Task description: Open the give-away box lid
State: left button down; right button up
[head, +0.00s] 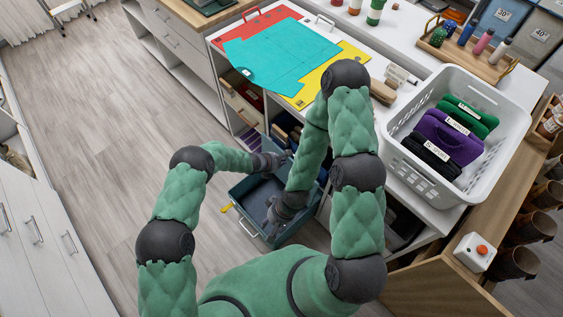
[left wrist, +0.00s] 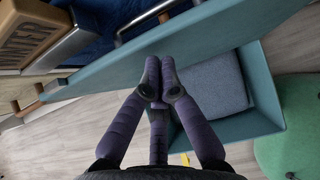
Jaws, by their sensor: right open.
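The teal box (head: 240,190) sits low at the front of the cubby unit. Its dark inside shows from above in the head view, with a yellow tag (head: 225,208) on its left side. In the left wrist view a long teal panel (left wrist: 110,72) slants across, and the box wall (left wrist: 262,90) surrounds a grey surface (left wrist: 207,88). I cannot tell whether the panel is the lid. My left gripper (head: 272,163) is at the box's far side; its fingertips (left wrist: 160,80) are together against the panel. My right gripper (head: 281,210) is open over the box's near part.
A white basket (head: 400,150) with folded fabric bundles stands on the right counter. A teal sheet (head: 280,55) and a yellow sheet (head: 340,65) lie on the white top above the cubbies. The wooden floor (head: 110,130) at left is clear.

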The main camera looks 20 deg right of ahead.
pick_arm(q)
jog(key=shift+a, duration=0.1)
jog(key=v, duration=1.2)
dwell(0.4)
